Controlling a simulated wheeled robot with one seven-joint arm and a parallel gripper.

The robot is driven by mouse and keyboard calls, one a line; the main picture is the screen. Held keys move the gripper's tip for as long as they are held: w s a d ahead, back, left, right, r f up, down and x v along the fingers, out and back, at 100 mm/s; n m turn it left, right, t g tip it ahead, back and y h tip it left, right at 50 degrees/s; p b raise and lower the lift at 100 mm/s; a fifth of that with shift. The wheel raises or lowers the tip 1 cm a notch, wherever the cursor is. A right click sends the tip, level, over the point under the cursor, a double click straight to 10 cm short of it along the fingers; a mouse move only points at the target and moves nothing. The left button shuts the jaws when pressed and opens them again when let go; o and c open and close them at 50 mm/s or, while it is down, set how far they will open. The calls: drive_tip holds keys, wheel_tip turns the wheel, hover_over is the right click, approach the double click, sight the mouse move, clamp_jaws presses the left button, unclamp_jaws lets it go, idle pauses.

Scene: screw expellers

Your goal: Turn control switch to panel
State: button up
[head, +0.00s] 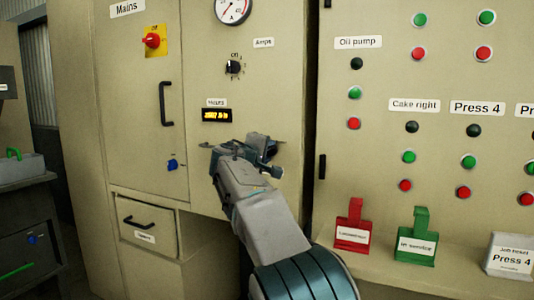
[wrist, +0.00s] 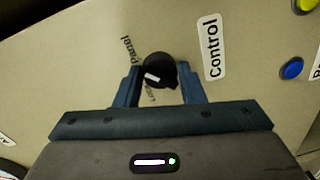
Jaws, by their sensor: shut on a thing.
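The control switch is a black round knob (wrist: 160,66) with a white mark, in the wrist view. Beside it are a white "Control" label (wrist: 212,47) and the printed words "Panel" (wrist: 126,50) and "Local" (wrist: 151,92), the latter partly covered. The white mark points to the left in that view, roughly between the two words; which one it is set to I cannot tell. My gripper (wrist: 160,84) has one finger on each side of the knob and is shut on it. In the head view my gripper (head: 262,148) is against the cabinet front and hides the switch.
Above my gripper are an hours display (head: 217,115), an amps selector (head: 234,67) and a dial gauge (head: 233,10). A mains door handle (head: 166,104) stands out at left. Red (head: 353,230) and green (head: 416,240) sign holders stand on the ledge at right, near my arm.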

drive_tip(key=o, duration=1)
drive_tip(key=shift+r, duration=0.1)
drive_tip(key=shift+c, duration=0.2)
drive_tip(key=f+b+v, duration=0.1)
drive_tip(key=v, duration=1.2)
drive_tip(key=shift+s+r, duration=0.4)
drive_tip(key=shift+r, duration=0.1)
drive_tip(key=shift+a, duration=0.1)
